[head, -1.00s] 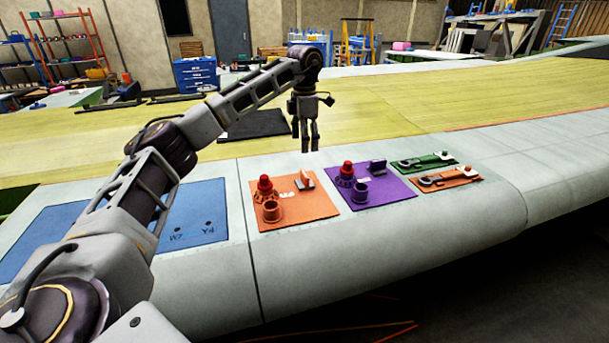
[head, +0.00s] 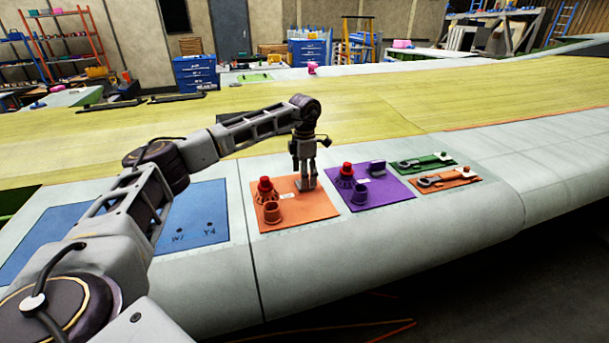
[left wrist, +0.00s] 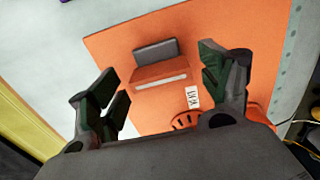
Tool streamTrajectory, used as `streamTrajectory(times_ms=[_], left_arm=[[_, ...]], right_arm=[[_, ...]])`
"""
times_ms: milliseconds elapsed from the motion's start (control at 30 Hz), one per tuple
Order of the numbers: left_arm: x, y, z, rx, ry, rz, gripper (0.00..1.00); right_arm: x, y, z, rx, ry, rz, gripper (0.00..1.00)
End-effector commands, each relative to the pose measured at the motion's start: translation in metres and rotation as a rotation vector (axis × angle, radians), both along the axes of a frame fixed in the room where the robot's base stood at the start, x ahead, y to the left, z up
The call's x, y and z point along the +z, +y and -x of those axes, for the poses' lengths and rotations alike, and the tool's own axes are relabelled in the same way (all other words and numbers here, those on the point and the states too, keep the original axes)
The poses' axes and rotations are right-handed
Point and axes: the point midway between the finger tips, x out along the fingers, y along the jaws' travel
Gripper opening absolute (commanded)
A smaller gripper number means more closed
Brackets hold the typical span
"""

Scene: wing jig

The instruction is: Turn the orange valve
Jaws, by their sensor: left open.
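An orange panel (head: 318,209) lies on the pale wing edge. It carries a low orange block with an upright grey tab (left wrist: 157,55), a red-topped knob (head: 265,190) and an orange cup-like part (head: 272,212). I cannot tell for certain which part is the valve. My left gripper (head: 305,185) is low over the panel and hides most of the grey tab in the head view. In the left wrist view my left gripper (left wrist: 160,72) is open, its fingers either side of the tab with a gap on both sides. My right gripper is not in view.
A purple panel (head: 385,198) with similar parts is just right of the orange one. Farther right are a green plate (head: 447,157) and a smaller orange plate (head: 470,184). A blue panel (head: 205,228) lies left, partly behind my arm.

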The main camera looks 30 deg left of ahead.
Motion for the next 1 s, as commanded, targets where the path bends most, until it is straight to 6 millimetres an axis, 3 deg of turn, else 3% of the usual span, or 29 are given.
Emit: streamTrajectory(times_ms=[467,800,1000], left_arm=[[-0.0088,0.0,0.0,0.0,-0.001,0.001,0.79],[-0.0086,0.0,0.0,0.0,-0.001,0.001,0.35],[-0.0085,0.0,-0.0001,-0.005,-0.001,0.0,0.33]], right_arm=[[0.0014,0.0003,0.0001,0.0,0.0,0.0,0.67],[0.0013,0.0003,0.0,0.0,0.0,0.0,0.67],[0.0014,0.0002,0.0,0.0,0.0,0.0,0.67]])
